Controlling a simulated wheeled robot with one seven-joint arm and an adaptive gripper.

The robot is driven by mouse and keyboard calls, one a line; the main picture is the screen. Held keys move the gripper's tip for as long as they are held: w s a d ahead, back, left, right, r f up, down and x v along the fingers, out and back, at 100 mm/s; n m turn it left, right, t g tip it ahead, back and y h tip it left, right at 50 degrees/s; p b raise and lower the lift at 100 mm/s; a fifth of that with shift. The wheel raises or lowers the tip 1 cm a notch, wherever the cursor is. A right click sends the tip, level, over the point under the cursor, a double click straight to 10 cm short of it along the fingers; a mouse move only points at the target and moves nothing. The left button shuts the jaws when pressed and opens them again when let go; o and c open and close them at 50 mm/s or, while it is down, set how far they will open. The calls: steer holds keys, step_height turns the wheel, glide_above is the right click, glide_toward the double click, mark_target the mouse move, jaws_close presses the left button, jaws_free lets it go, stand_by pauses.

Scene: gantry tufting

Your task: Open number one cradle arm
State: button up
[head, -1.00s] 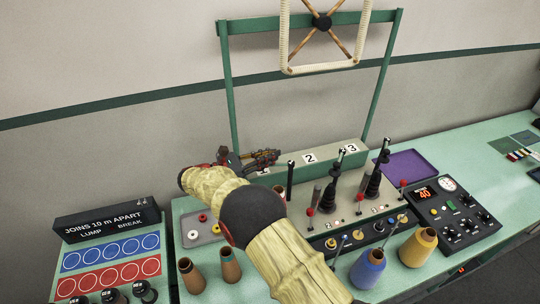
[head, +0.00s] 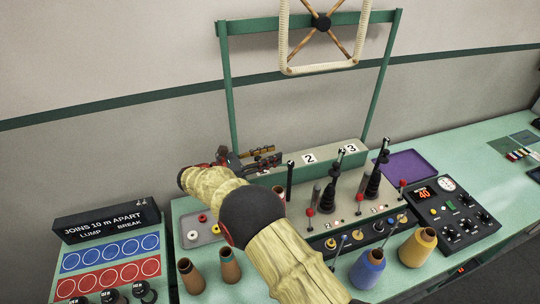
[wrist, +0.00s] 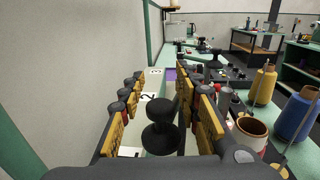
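My gripper (head: 262,159) is at the left end of the grey creel panel (head: 352,207). In the wrist view its yellow-padded fingers (wrist: 160,118) are apart. A black round-topped knob (wrist: 162,108) stands between them, with space visible on its left; contact on the right cannot be told. The number one position is mostly hidden behind my arm in the head view. A thin black upright post (head: 290,180) shows just right of my gripper. Black cradle assemblies stand upright at number two (head: 331,186) and number three (head: 376,178).
Number plates 2 (head: 310,158) and 3 (head: 351,148) are on the green rail behind. Brown cones (head: 230,266), a blue cone (head: 367,270) and a yellow cone (head: 418,247) stand in front. A green frame (head: 228,95) rises behind. A purple tray (head: 407,164) lies right.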

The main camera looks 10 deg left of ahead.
steer(key=v, duration=1.2)
steer(key=shift+a+f, duration=0.1)
steer(key=shift+a, duration=0.05)
